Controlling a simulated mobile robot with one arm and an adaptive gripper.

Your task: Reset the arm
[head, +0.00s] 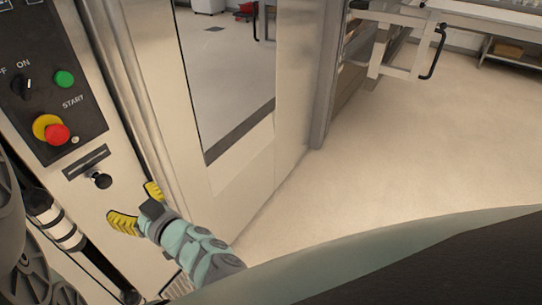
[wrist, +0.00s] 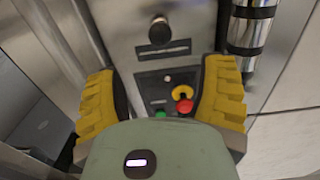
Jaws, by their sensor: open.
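My gripper (head: 139,208) has two yellow ribbed fingers, which stand apart with nothing between them. In the head view it is at the lower left, in front of the oven's metal front, below a black knob (head: 101,180). In the wrist view my gripper (wrist: 165,95) frames the control panel, with a finger on each side. The black knob (wrist: 160,30) shows beyond the fingertips. I cannot tell whether a finger touches the metal front.
A dark control panel (head: 45,85) carries a rotary ON switch (head: 25,85), a green START button (head: 64,78) and a red button (head: 57,134) with a yellow collar. An oven door with a window (head: 230,85) stands to the right. The pale floor (head: 400,140) at right is clear.

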